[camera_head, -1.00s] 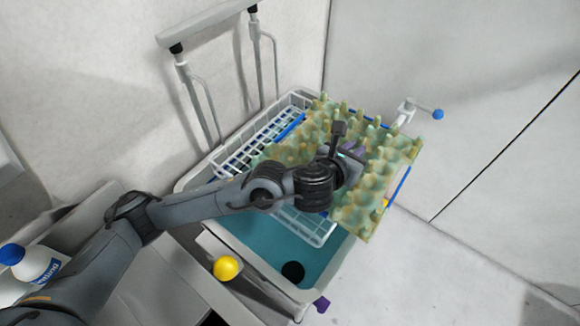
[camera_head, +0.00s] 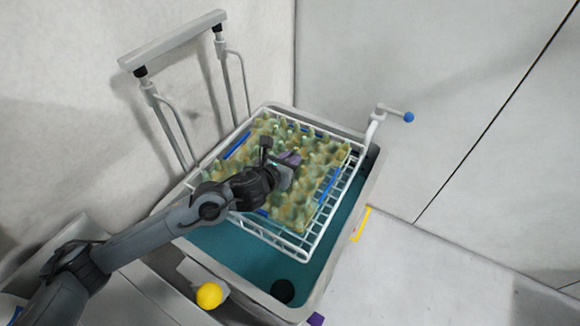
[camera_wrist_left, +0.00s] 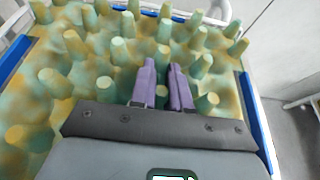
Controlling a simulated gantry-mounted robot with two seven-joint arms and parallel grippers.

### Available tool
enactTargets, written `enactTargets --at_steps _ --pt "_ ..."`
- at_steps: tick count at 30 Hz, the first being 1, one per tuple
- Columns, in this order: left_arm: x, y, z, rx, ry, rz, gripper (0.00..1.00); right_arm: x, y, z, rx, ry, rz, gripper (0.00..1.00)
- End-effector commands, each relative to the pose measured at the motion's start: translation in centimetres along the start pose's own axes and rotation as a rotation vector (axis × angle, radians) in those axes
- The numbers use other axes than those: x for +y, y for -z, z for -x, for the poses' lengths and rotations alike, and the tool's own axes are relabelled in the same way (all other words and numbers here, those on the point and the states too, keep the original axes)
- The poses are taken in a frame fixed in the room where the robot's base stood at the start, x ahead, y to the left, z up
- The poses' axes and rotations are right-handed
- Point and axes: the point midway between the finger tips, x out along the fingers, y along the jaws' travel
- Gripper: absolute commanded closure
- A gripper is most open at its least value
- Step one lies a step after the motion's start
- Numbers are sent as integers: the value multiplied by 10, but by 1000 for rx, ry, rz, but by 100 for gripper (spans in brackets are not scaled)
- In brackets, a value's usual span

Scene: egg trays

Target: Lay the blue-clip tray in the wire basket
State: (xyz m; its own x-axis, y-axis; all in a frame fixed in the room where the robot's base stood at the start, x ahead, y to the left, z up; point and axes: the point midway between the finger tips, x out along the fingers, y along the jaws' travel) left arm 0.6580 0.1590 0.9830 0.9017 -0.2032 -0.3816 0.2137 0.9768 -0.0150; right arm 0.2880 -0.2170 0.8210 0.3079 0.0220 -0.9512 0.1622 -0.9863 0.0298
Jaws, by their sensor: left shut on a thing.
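The egg tray (camera_head: 318,158), mottled green and tan with blue strips along its edges, lies roughly level within the rim of the white wire basket (camera_head: 322,232). In the left wrist view the tray (camera_wrist_left: 85,75) fills most of the picture, with a blue strip at each side. My left gripper (camera_head: 290,159) is over the tray's middle. In the wrist view its purple fingers (camera_wrist_left: 163,80) reach down among the cones and are shut on the tray. The tray's underside and its contact with the basket floor are hidden. My right gripper is not in view.
The basket sits over a teal-lined sink (camera_head: 230,252) with a dark drain (camera_head: 283,291). A grey rail frame (camera_head: 175,40) stands at the back left and a tap with a blue knob (camera_head: 408,117) at the right. A yellow ball (camera_head: 209,295) is at the front rim.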

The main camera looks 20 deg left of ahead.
Motion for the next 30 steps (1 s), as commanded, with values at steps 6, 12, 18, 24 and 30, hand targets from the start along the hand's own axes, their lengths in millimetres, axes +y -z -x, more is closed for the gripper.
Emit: enactTargets --at_steps 6,12,18,24,30 --pt "0 26 -10 2 0 0 100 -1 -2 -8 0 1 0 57" --pt "0 27 -11 -1 0 0 100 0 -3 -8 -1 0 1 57" --pt "0 29 -12 0 0 0 100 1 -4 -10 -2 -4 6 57" --pt "0 29 -12 1 0 0 58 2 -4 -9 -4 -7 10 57" --pt "0 29 -12 1 0 0 58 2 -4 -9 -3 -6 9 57"
